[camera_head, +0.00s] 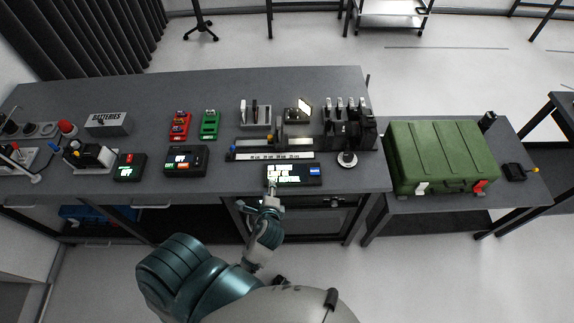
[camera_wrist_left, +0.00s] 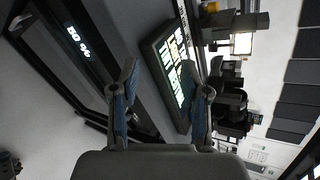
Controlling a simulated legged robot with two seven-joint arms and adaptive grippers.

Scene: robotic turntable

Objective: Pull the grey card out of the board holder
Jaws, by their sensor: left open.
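A grey slotted holder (camera_head: 256,124) stands at the back of the bench and holds a few thin upright cards, pale and dark. It looks like the board holder. At this size I cannot tell for sure which card is the grey one. My left gripper (camera_head: 271,187) is at the bench's front edge, by a black display box (camera_head: 293,173), well short of the holder. In the left wrist view, my left gripper (camera_wrist_left: 160,75) is open with its fingers apart and nothing between them, and the lit display box (camera_wrist_left: 168,75) lies beyond the fingers.
A black rack (camera_head: 347,135) with several upright pieces stands right of the holder. A ruler-like rail (camera_head: 270,156) lies between the display box and the holder. Red (camera_head: 180,126) and green (camera_head: 210,124) blocks stand to the left. A green case (camera_head: 440,157) fills the right side table.

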